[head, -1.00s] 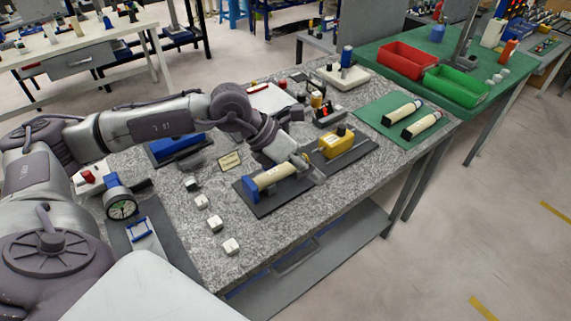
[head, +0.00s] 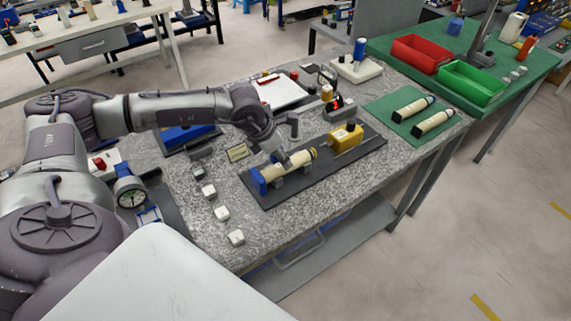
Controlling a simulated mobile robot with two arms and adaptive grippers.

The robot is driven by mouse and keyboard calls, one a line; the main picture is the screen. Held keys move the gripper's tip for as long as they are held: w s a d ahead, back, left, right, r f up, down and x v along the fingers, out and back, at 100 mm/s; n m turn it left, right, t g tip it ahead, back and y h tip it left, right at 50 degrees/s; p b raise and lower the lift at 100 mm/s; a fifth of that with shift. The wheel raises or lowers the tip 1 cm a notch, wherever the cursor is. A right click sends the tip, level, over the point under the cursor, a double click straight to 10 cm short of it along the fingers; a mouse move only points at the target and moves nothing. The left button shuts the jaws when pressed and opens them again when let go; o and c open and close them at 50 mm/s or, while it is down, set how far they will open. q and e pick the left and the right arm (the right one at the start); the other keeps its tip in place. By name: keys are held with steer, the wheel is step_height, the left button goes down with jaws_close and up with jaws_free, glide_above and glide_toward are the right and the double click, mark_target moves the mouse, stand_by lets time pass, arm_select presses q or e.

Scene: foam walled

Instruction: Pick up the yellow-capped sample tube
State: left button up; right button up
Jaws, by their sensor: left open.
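A cream tube (head: 297,158) lies in the dark tray (head: 345,160) on the speckled bench. Its right end looks yellowish and its left end meets a blue block (head: 258,181). Grey supports stand beside it. My left gripper (head: 286,141) is open and empty, at the tube's far side. One finger points to the right, clear of the tube; the other hangs near the tube's middle, and I cannot tell if it touches. Two more cream tubes with dark ends, a rear one (head: 410,109) and a front one (head: 431,122), lie on the green mat (head: 385,104). My right gripper is not in view.
A yellow block with a black knob (head: 345,138) sits in the same tray, right of the tube. Several small white blocks (head: 222,213) line the bench's left front. A dial gauge (head: 130,195) is near my arm. Red (head: 420,55) and green (head: 470,82) bins stand behind right.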

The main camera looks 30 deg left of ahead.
arm_select(q)
steer(key=p+x, duration=0.1)
steer(key=x, duration=0.3)
steer(key=shift+f, duration=0.3)
steer(key=shift+s, duration=0.1)
steer(key=shift+c, duration=0.4)
steer(key=shift+r, duration=0.1)
jaws_close()
